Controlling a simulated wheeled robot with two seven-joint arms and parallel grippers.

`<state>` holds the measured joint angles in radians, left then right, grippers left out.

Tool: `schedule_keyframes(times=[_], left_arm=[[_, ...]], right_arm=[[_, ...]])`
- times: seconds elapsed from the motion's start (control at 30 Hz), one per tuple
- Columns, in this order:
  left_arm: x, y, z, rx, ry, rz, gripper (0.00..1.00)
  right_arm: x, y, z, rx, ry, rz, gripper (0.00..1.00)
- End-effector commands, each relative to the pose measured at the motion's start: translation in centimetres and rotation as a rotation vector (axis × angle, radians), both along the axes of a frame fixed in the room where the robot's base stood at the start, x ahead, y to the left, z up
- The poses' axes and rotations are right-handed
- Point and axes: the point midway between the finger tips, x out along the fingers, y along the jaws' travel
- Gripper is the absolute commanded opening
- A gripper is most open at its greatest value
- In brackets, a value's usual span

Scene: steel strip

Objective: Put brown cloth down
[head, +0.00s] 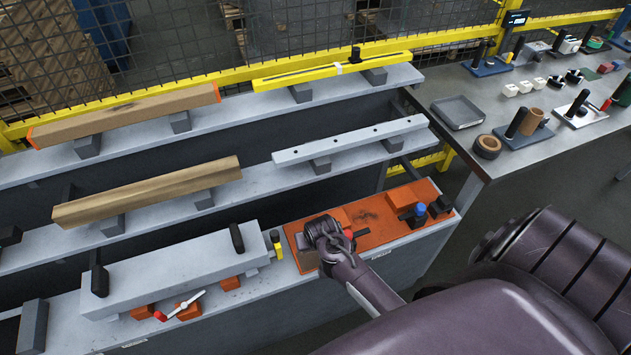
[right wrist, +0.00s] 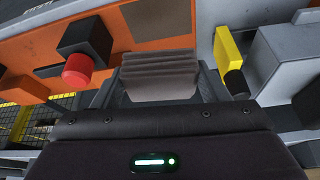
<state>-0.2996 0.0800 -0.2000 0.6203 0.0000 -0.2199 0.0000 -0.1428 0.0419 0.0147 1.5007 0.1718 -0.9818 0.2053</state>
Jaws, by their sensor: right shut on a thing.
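The brown cloth (right wrist: 160,72) is a folded, layered grey-brown stack in the right wrist view. My right gripper (right wrist: 160,88) is shut on it, with a dark finger on each side. In the head view my right gripper (head: 318,240) is over the left end of the orange mat (head: 375,234), and the cloth (head: 306,259) shows partly beneath it. I cannot tell whether the cloth touches the mat. My left gripper is not in view.
On the mat stand an orange block (head: 401,198), a blue-capped item (head: 420,209) and a red-capped black item (right wrist: 77,70). A yellow-and-black tool (head: 276,245) stands at the mat's left edge, beside a long grey steel bar (head: 180,268). A side table (head: 450,85) is at right.

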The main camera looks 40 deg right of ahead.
Motion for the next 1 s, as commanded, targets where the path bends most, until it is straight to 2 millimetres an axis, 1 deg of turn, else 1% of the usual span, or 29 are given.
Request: schedule_keyframes(times=[0.4, 0.6, 0.7, 1.0], left_arm=[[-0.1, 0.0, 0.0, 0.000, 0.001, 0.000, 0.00], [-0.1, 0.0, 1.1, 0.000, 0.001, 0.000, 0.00], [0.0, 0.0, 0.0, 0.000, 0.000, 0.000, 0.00], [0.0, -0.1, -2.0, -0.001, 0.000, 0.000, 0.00]], right_arm=[[0.0, 0.0, 0.0, 0.000, 0.001, 0.000, 0.45], [-0.6, 0.2, 0.1, 0.006, 0.008, -0.003, 0.45], [-0.5, 0.1, -1.4, 0.005, 0.007, -0.003, 0.45], [-0.5, 0.2, -4.4, 0.005, 0.007, -0.003, 0.45]])
